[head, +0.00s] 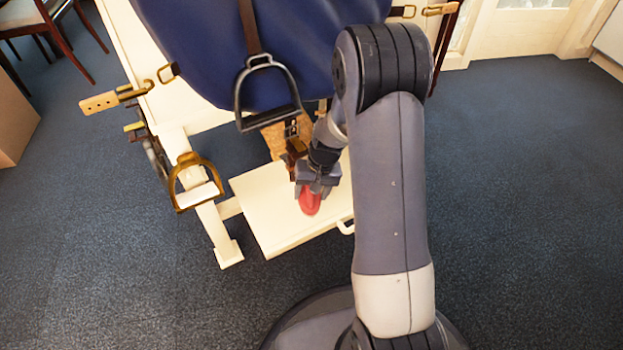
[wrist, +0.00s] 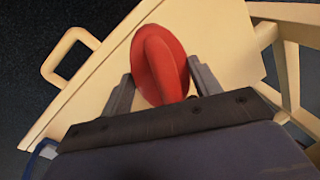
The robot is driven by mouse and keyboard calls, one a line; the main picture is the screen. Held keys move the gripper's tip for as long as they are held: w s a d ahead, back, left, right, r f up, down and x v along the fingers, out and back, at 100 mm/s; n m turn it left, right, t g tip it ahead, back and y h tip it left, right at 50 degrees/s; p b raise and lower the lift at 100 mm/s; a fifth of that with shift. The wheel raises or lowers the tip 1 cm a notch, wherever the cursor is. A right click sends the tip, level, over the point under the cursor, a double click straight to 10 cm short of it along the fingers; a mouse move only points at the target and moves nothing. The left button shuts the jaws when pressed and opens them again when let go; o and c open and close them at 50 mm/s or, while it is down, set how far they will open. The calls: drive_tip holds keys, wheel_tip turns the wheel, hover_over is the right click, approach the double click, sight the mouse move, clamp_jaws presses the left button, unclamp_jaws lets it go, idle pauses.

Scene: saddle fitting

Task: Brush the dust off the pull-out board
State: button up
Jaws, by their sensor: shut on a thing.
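The pull-out board (head: 265,207) is a flat cream panel low at the front of the cream stand. In the wrist view the board (wrist: 95,95) lies beneath my gripper. My gripper (head: 314,192) is over the board, shut on a red oval brush (head: 310,203). In the wrist view the brush (wrist: 160,62) sits between the two grey fingers of my gripper (wrist: 160,90), its raised ridge gripped between them. Its bristles are hidden, and I cannot tell whether it touches the board. I cannot make out dust on the board.
A blue saddle (head: 250,50) rests above, with a dark stirrup (head: 267,95) hanging over the board's back edge. A brass stirrup (head: 196,182) stands at the left by a frame post. The board's handle (wrist: 68,56) sticks out from its edge. Carpet lies clear in front.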

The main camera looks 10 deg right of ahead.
drive_tip(key=shift+r+p, duration=1.05)
drive_tip(key=shift+r, duration=0.6)
